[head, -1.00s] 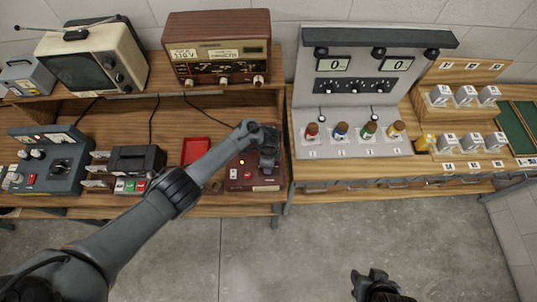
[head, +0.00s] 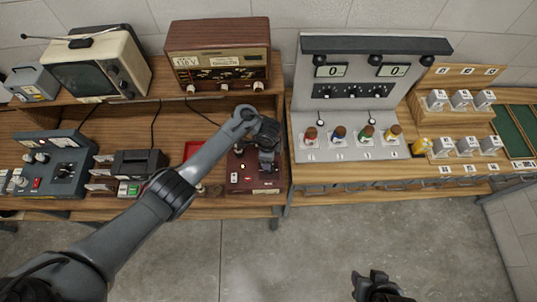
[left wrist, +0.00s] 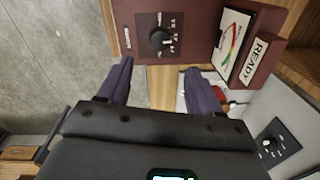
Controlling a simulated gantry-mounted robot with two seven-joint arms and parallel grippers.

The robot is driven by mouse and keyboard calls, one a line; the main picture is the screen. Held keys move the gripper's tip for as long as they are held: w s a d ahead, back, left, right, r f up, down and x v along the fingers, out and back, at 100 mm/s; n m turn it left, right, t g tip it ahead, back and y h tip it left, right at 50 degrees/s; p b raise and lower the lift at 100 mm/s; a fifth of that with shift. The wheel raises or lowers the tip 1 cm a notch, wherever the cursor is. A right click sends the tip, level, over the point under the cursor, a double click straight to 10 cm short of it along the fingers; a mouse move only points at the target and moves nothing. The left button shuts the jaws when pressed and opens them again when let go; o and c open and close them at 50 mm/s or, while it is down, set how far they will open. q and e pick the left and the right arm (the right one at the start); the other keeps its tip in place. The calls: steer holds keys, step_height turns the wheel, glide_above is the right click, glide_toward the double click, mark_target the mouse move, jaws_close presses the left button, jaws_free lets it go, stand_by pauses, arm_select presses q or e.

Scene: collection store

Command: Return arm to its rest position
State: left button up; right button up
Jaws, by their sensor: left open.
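My left arm reaches in from the left in the head view. Its gripper (head: 268,158) hangs over the maroon box (head: 243,176) at the right end of the left bench. In the left wrist view the left gripper (left wrist: 160,88) has its two dark fingers wide apart with nothing between them. Beyond them is the same maroon box (left wrist: 187,20), with a black knob (left wrist: 160,38), a dial meter and a READY plate. The fingers look apart from the knob. My right gripper (head: 375,286) is at the bottom of the head view, away from the benches; its jaws are unclear.
A wooden radio (head: 219,60) and an old television (head: 98,66) stand on the shelf behind the arm. A red tray (head: 194,150) lies left of the box. A grey panel (head: 371,90) with several colored-top bottles stands right. The floor (head: 250,260) in front is clear.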

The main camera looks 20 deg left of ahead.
arm_select(q)
steer(key=s+d+n+t, duration=0.25)
steer(key=s+n, duration=0.25)
steer(key=s, duration=0.5)
steer(key=s+a+r+n, duration=0.3)
steer(key=s+r+n, duration=0.1)
steer(key=s, duration=0.5)
steer(key=s+a+r+n, duration=0.4)
steer(key=s+r, duration=0.3)
steer(key=s, duration=0.2)
steer(key=shift+s+a+r, duration=0.25)
steer(key=shift+a, duration=0.05)
steer(key=shift+t, duration=0.25)
